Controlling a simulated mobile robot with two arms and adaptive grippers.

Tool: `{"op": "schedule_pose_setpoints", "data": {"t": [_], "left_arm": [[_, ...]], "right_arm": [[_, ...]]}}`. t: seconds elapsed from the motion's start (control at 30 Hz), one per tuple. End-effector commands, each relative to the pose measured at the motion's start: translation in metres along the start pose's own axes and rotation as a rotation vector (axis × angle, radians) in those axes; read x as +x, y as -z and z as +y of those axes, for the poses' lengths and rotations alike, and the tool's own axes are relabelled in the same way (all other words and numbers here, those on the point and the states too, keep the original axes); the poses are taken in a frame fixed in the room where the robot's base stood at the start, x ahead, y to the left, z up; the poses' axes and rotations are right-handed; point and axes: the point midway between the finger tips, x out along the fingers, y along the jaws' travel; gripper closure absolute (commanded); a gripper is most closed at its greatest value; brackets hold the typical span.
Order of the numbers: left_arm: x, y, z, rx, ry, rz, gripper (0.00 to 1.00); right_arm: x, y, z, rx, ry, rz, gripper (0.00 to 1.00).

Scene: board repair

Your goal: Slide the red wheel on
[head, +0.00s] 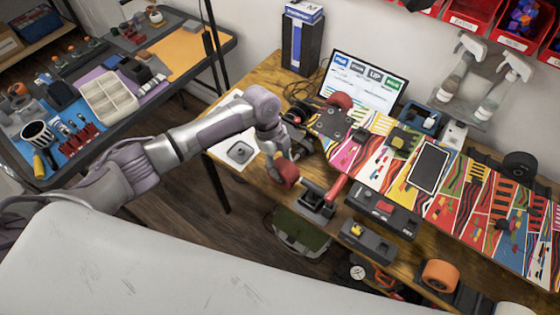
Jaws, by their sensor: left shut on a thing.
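A red wheel (287,172) shows at the end of my left arm, just off the near left edge of the table. My left gripper (284,163) is shut on it; its fingers are small and partly hidden. The patterned skateboard deck (372,150) lies across the table with its art side up. A dark truck (334,123) is at its left end. Another red wheel (340,100) sits at the far side of that truck. The held wheel is apart from the deck, to the left. The near axle end is hard to make out. My right gripper is not in view.
Along the near table edge are a dark tool with a red handle (337,187), a black device (381,213) and an orange wheel (440,274). A phone-like slab (428,167) lies on the deck. A screen (362,82) stands behind. A tool-covered bench (98,140) is at left.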

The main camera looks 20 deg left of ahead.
Motion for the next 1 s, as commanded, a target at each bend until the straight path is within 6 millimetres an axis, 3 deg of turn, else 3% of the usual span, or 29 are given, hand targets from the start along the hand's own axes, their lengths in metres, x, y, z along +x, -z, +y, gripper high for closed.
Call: {"op": "schedule_pose_setpoints", "data": {"t": [0.37, 1.0], "left_arm": [[0.0, 0.0, -0.003, 0.0, 0.002, 0.001, 0.82], [0.0, 0.0, -0.031, 0.0, 0.002, 0.001, 0.82]], "right_arm": [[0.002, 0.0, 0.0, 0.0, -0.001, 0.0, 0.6], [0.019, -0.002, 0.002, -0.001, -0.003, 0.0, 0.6]]}}
